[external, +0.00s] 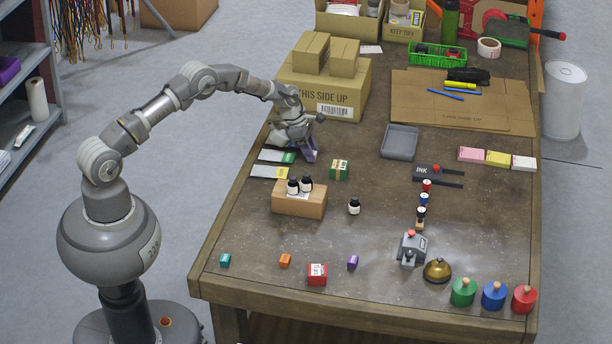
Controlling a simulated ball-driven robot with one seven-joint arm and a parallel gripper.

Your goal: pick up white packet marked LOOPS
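My gripper (305,143) is low at the left edge of the workbench, just behind a row of white packets. A purple piece (309,153) shows at its fingers; I cannot tell whether it is part of a packet. A white packet with a green end (274,156) lies just in front of it, and a white packet with a yellow end (266,172) lies nearer the camera. The lettering on the packets is too small to read, so I cannot tell which is marked LOOPS. The fingertips are partly hidden by my wrist, and their opening is unclear.
A large cardboard box (325,90) stands close behind my gripper. A grey tray (399,142) lies farther right. The middle of the bench (375,245) is mostly clear.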

